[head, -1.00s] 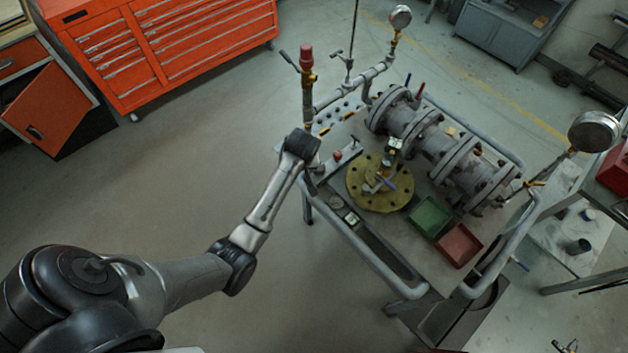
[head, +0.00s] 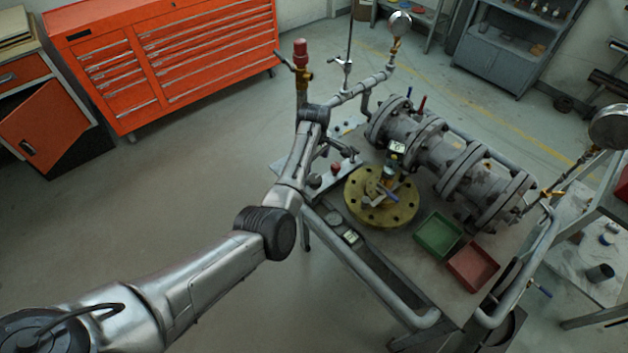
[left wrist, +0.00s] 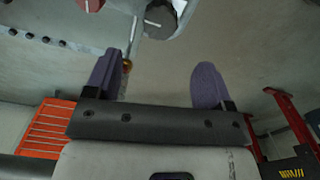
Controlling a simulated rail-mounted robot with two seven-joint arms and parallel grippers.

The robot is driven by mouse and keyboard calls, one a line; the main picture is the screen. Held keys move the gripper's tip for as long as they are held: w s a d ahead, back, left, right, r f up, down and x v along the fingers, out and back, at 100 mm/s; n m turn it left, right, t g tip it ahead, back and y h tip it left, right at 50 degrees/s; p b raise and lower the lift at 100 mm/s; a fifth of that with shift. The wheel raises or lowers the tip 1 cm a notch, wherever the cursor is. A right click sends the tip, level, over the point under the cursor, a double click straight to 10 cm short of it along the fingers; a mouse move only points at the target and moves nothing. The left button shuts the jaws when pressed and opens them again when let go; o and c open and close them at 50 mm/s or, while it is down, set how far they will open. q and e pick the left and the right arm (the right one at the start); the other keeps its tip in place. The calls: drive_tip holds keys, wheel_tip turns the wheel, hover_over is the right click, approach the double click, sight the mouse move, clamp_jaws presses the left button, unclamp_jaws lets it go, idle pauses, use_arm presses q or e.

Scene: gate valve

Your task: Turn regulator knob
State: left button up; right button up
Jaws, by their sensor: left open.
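A red knob (head: 300,48) tops the brass fitting on the upright pipe at the bench's left corner. A smaller red knob (head: 335,168) sits low at the bench's left edge; I cannot tell which is the regulator knob. My left gripper (head: 345,148) is beside the upright pipe, above the bench's left edge, small and partly hidden by my wrist. In the left wrist view its two purple fingers (left wrist: 157,76) are apart with nothing clearly between them. A red part (left wrist: 92,4) is cut off at that view's top edge. My right gripper is not seen.
The bench carries a brass flange (head: 405,212), a large grey flanged pipe (head: 440,160), a green tray (head: 438,236) and a red tray (head: 473,266). A pipe rail (head: 375,285) runs along its front. An orange tool cabinet (head: 165,60) stands behind left. The floor at left is clear.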

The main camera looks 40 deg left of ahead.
sight(314, 178)
use_arm(q)
wheel_tip(314, 178, down, 10)
drive_tip(key=shift+r+b, duration=0.1)
drive_tip(key=shift+b, duration=1.05)
drive_tip(key=c, duration=0.9)
